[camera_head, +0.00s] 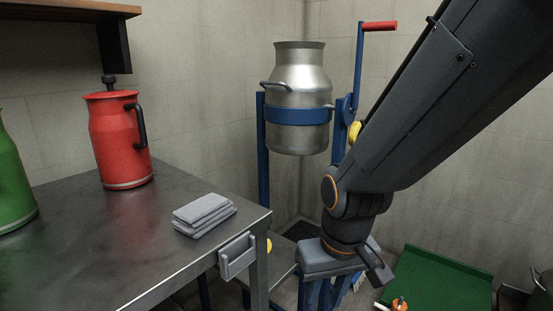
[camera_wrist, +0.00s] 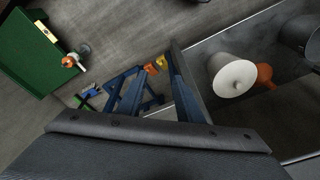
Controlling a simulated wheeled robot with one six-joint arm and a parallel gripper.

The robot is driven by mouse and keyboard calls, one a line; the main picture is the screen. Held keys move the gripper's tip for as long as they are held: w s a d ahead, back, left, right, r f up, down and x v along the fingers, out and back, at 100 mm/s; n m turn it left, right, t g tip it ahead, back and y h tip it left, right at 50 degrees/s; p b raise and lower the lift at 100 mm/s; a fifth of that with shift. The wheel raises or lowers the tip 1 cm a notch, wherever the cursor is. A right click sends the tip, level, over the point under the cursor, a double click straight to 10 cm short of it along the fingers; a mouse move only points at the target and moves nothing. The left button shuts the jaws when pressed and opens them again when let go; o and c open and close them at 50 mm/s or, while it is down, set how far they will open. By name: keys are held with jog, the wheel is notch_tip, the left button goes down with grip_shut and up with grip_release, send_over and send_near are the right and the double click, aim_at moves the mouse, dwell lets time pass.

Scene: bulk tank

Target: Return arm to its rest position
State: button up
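My arm comes in from the upper right in the head view and bends down at an orange-ringed joint. My gripper (camera_head: 348,270) hangs low to the right of the steel table, in front of the blue can stand. I see nothing held.
A steel can (camera_head: 298,90) hangs in a blue stand (camera_head: 263,150) with a red handle (camera_head: 380,26). The steel table (camera_head: 110,235) bears a red can (camera_head: 118,140), a green can (camera_head: 14,180) and folded grey cloths (camera_head: 205,214). A green surface (camera_head: 440,285) lies low at right.

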jog(key=s+a+f+n+g+b, duration=0.25)
jog(key=s+a+n+b, duration=0.2)
jog(key=s+a, duration=0.45)
jog(key=d+r+m+p, duration=0.3)
jog(key=d+r+p, duration=0.6)
jog(key=r+p, duration=0.4)
jog(key=d+r+m+p, duration=0.4)
jog(key=d+r+p, duration=0.6)
jog(key=p, duration=0.8)
notch_tip(320, 180, up, 3)
jog(key=shift+w+d+f+t+h, duration=0.1)
jog(key=shift+w+d+t+h, duration=0.05)
jog(key=shift+t+h, duration=0.3)
jog(key=shift+d+m, duration=0.1)
jog(key=shift+m, duration=0.15)
